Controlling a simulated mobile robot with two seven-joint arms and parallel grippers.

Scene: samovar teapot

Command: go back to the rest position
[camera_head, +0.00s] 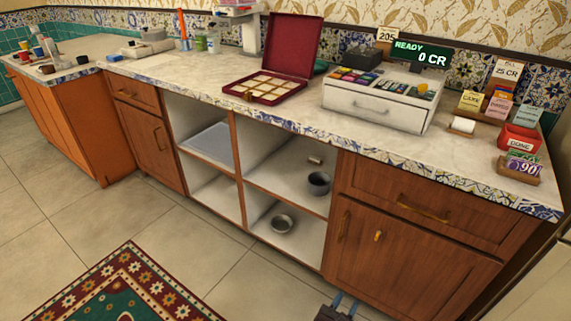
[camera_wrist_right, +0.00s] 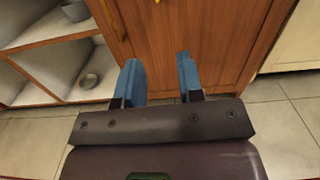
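My right gripper (camera_head: 344,304) shows at the bottom edge of the head view, low in front of the wooden cabinet. In the right wrist view its two blue fingers (camera_wrist_right: 158,82) stand apart with nothing between them, so it is open and empty. The fingers point toward the cabinet door (camera_wrist_right: 178,35) and do not appear to touch it. My left gripper is not in the head view.
The counter (camera_head: 290,118) carries an open red box (camera_head: 290,40), a white cash register (camera_head: 372,106) and a red bin (camera_head: 519,138). Open shelves below hold two grey bowls, one upper (camera_head: 318,183), one lower (camera_head: 281,224). A patterned rug (camera_head: 125,290) lies on the otherwise clear tiled floor.

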